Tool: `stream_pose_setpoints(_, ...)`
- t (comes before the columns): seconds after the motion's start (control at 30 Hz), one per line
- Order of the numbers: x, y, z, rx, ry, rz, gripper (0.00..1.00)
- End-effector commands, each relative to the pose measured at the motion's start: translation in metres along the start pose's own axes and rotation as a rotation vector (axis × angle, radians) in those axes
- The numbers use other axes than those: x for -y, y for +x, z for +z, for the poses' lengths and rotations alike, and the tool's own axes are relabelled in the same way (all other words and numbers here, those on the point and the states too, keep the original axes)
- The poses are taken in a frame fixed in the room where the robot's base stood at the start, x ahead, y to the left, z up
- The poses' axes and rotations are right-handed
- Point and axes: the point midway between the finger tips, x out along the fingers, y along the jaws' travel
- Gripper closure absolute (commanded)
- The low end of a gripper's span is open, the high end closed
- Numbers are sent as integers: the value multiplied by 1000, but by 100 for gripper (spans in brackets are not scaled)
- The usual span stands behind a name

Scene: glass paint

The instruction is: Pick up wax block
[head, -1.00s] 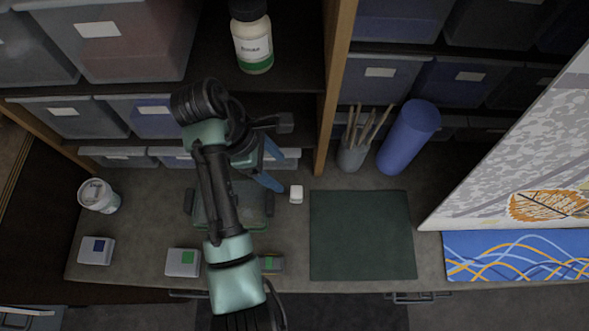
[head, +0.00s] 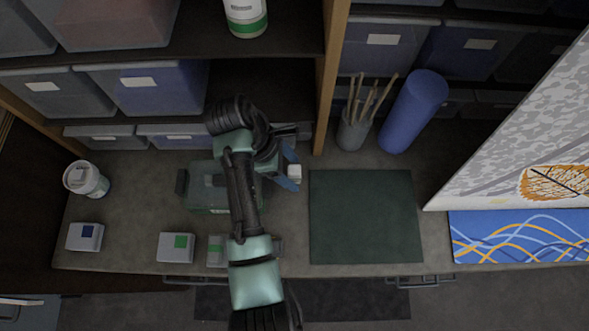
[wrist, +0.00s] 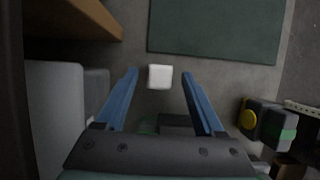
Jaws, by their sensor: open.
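The wax block is a small white cube (wrist: 160,77) lying on the grey worktop. In the wrist view it sits between the tips of my gripper's two blue fingers, with a gap on each side. My gripper (wrist: 159,74) is open and empty. In the head view the white block (head: 294,172) shows just right of my gripper's blue fingers (head: 289,171), which partly cover it. I cannot tell how high the fingertips are above the worktop.
A dark green mat (head: 365,216) lies right of the block. A green-tinted container (head: 208,188) stands left, partly under my arm. A brush cup (head: 352,131) and blue cylinder (head: 413,110) stand behind. A wooden shelf post (head: 332,75) rises close behind the block.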

Motion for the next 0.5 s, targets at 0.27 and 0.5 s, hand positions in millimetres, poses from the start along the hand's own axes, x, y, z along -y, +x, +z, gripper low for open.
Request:
stream_pose_setpoints(0.27, 0, 21, 0, -1, 1, 1, 30)
stream_pose_setpoints(0.5, 0, 21, 0, 0, 1, 1, 46)
